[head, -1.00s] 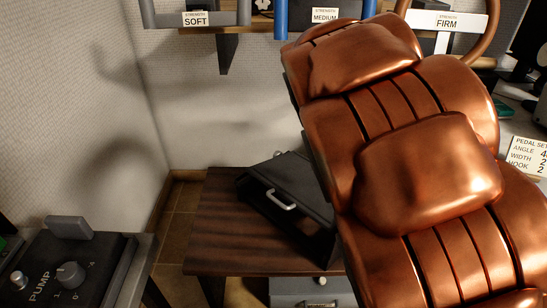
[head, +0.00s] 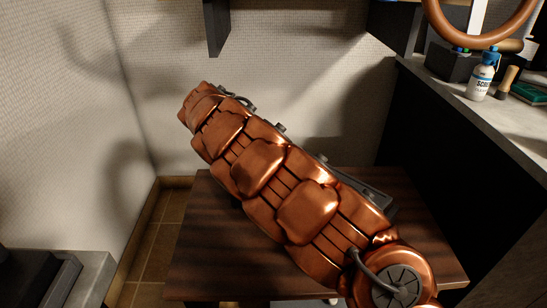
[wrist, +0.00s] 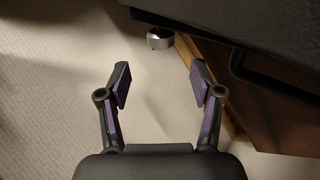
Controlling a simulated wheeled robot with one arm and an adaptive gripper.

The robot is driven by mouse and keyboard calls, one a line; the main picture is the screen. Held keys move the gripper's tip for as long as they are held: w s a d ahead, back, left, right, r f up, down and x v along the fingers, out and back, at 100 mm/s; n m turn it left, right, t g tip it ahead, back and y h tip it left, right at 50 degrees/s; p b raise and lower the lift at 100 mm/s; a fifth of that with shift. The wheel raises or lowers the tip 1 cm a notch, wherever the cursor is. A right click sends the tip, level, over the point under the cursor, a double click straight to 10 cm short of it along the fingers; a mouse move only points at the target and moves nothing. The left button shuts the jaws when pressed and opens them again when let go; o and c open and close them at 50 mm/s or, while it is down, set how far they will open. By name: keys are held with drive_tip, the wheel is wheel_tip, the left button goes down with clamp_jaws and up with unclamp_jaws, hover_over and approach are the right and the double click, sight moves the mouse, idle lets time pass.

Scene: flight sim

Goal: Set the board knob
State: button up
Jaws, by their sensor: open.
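In the wrist view, a small round silver knob-like part (wrist: 160,38) with a dark face projects from the edge of a dark board or box (wrist: 225,20). I cannot tell whether it is the board knob; no markings are readable. My gripper (wrist: 160,82) is open and empty, with its two purple-padded fingers spread apart. The round part lies beyond the fingertips, roughly centred between them, and is not touched. In the head view my copper arm crosses the middle and hides much of what is behind it; the gripper cannot be made out there.
A dark wooden table (head: 215,255) stands beneath my arm. A grey surface edge (head: 90,275) is at lower left. A dark bracket (head: 216,28) hangs from the wall above.

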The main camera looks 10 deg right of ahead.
drive_tip(key=shift+b+x, duration=1.55)
drive_tip(key=shift+x, duration=2.4)
drive_tip(key=shift+a, duration=0.1)
drive_tip(key=c, duration=1.1)
